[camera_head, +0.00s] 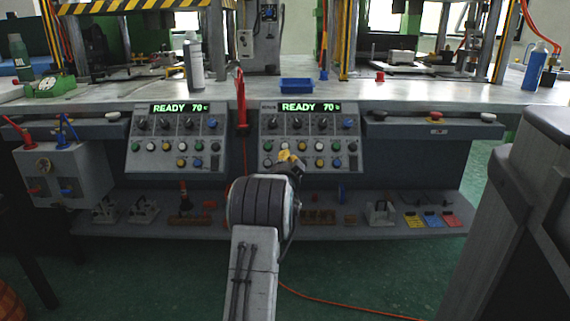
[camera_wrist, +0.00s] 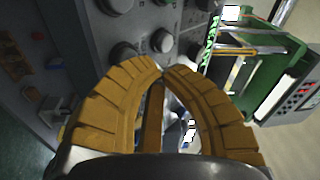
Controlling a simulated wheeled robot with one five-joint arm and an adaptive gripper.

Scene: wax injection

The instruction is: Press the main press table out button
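The right control panel (camera_head: 310,139) has a green "READY 70" display, knobs and rows of coloured buttons. A similar left control panel (camera_head: 178,138) stands beside it. No label legibly marks the main press table out button, so I cannot tell which one it is. My gripper (camera_head: 287,157) is in front of the lower left part of the right panel and hides some buttons there. In the wrist view, its two yellow fingers (camera_wrist: 165,70) meet at the tips, shut with nothing between them. Round knobs or buttons (camera_wrist: 162,41) show beyond the tips; contact cannot be told.
A red hanging tool (camera_head: 241,103) is between the panels. A blue tray (camera_head: 296,86) and a spray can (camera_head: 194,65) are on the worktable above. A lower shelf (camera_head: 350,230) holds several metal parts. A dark grey cabinet (camera_head: 520,220) stands close at right.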

